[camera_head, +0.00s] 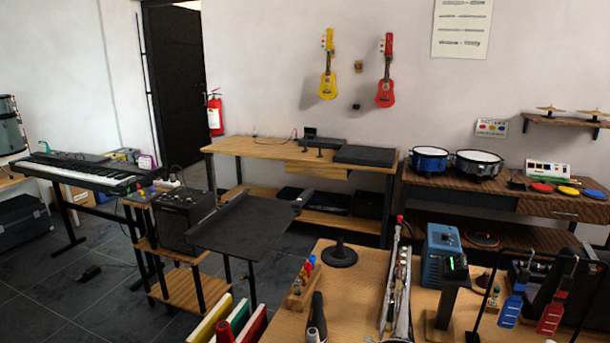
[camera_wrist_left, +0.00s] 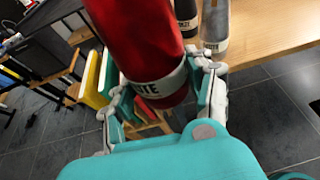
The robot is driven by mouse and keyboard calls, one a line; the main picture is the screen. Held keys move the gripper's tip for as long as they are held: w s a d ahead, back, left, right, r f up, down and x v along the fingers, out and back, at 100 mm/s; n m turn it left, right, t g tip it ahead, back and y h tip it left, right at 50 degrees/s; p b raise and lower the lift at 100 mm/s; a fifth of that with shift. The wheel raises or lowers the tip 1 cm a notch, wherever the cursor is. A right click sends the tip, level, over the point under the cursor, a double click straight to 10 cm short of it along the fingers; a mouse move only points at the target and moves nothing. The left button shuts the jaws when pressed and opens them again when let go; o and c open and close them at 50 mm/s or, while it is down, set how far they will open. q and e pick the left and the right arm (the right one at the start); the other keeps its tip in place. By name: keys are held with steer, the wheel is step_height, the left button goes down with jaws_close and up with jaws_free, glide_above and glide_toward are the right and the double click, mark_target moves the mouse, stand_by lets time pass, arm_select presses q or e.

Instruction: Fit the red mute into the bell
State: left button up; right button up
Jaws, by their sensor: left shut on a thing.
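The red mute (camera_wrist_left: 148,40) is a dark red cylinder with a white lettered band, large in the left wrist view. My left gripper (camera_wrist_left: 163,88) is shut on it, one finger on each side of the band. In the head view a red tip (camera_head: 224,335) at the bottom edge looks like the mute's upper end; the gripper itself is outside that view. A long silver instrument (camera_head: 396,290) stands on the wooden table; I cannot make out its bell for certain. My right gripper is in neither view.
Black (camera_wrist_left: 186,12) and grey (camera_wrist_left: 215,28) mutes stand near the wooden table's edge (camera_wrist_left: 265,45). Yellow, green and red boards (camera_head: 238,317) stand upright left of that table.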

arm_select(q)
steer(key=shift+s+a+r, duration=0.3)
steer(key=shift+a+r, duration=0.15)
steer(key=shift+r, duration=0.1)
steer(key=s+a+r+m+g+h, duration=0.3)
steer(key=s+r, duration=0.5)
steer(key=r, duration=0.3)
steer(key=m+g+h, duration=0.1)
steer(key=m+h, duration=0.1)
steer(key=m, duration=0.1)
steer(key=shift+s+g+h, duration=0.25)
steer(key=shift+g+h, duration=0.05)
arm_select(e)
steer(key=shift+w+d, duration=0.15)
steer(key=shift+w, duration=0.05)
arm_select(q)
steer(key=shift+f, duration=0.1)
